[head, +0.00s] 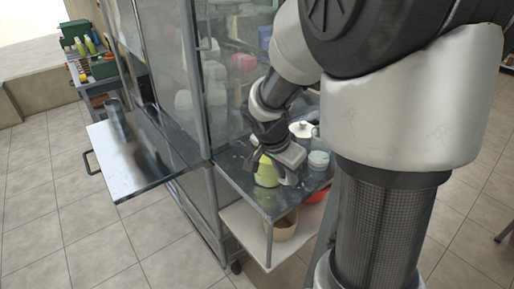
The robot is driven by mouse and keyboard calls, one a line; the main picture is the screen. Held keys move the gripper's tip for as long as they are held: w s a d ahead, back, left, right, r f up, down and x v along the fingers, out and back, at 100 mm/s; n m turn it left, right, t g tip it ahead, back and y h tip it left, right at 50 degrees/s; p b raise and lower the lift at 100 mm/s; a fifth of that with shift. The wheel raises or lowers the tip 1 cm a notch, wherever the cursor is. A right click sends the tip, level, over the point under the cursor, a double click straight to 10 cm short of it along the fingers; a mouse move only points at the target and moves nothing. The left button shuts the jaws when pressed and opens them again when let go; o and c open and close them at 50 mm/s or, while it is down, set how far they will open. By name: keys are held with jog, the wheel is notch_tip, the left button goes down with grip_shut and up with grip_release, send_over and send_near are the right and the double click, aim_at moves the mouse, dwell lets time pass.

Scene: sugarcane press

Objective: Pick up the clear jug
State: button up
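My gripper (276,166) is over the metal side table of the cart, pointing down at a yellow-green vessel (267,175). The gripper partly covers this vessel, and I cannot tell whether the fingers touch it or how far apart they are. A dark, see-through upright container (114,111) stands on the metal shelf at the left, well away from my gripper; it may be the clear jug, but it is too small to be sure. A pale, see-through vessel (318,160) stands on the side table, right of my gripper, close to my arm.
The metal shelf (150,180) juts out at the left of the glass-sided cart (220,95). A white lidded pot (301,130) stands behind my gripper. A red bowl (318,195) and a tan container (283,228) sit below the side table. Tiled floor at the left is clear.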

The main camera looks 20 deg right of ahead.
jog(key=shift+c, duration=0.5)
grip_shut()
jog(key=shift+r, duration=0.1)
dwell(0.8)
